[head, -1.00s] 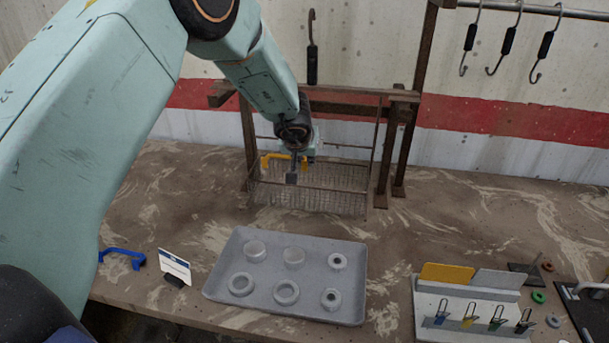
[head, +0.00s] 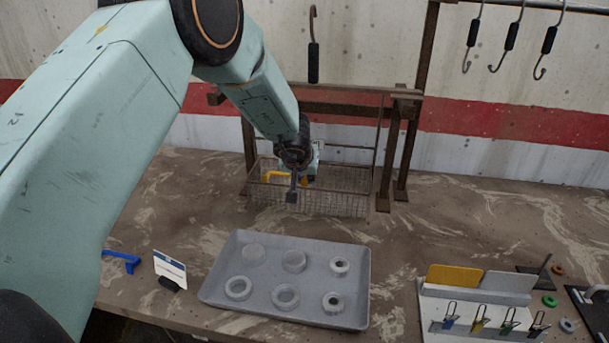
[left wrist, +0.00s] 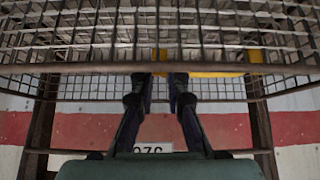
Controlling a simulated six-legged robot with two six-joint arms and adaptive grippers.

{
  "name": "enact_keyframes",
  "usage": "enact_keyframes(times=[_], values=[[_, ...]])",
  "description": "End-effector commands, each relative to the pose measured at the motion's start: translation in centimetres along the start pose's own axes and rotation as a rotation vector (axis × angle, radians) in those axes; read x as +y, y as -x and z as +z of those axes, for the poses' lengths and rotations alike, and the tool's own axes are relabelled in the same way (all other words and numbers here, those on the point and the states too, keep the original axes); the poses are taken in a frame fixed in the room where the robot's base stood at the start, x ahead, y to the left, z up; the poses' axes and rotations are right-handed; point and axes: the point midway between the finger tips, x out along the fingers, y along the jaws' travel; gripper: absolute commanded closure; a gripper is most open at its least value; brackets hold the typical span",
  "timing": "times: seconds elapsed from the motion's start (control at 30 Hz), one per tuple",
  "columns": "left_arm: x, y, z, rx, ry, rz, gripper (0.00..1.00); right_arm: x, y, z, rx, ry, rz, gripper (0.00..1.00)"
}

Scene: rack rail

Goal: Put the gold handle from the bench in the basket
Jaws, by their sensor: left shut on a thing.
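The gold handle (head: 275,176) is in my left gripper (head: 295,196), which is shut on it. In the head view the handle lies within the outline of the wire basket (head: 340,200), near its left part and below the height of its upper rim. In the left wrist view the gold handle (left wrist: 205,73) shows as a yellow bar by the fingertips of the left gripper (left wrist: 160,78), with the basket's mesh (left wrist: 60,40) around and above it. The wrist and fingers hide part of the handle. My right gripper is not in view.
The basket stands under a brown rack frame (head: 345,100). On the bench (head: 460,215) are a blue handle (head: 122,261), a small card (head: 170,267), a grey tray (head: 215,290) with several rings, and a clip holder (head: 475,310). Hooks (head: 510,38) hang at the upper right.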

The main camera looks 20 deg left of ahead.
Motion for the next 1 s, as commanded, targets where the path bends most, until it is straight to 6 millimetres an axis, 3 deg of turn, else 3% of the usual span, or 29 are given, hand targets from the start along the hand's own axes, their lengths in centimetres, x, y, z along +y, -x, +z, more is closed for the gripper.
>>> enact_keyframes(times=[0.23,0.27,0.5,0.83,1.0], values=[[0.0,-0.3,0.2,0.001,-0.001,0.001,1.00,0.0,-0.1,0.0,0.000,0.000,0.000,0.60],[0.0,-0.3,0.2,0.000,0.000,0.000,0.84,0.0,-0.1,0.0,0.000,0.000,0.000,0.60],[0.0,-0.3,0.2,0.000,0.000,0.000,0.64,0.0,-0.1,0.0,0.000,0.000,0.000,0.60],[0.0,-0.1,0.1,0.000,0.000,0.000,0.64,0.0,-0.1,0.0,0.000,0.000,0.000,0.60],[0.0,1.2,-0.7,0.002,0.001,0.000,0.64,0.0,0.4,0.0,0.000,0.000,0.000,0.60]])
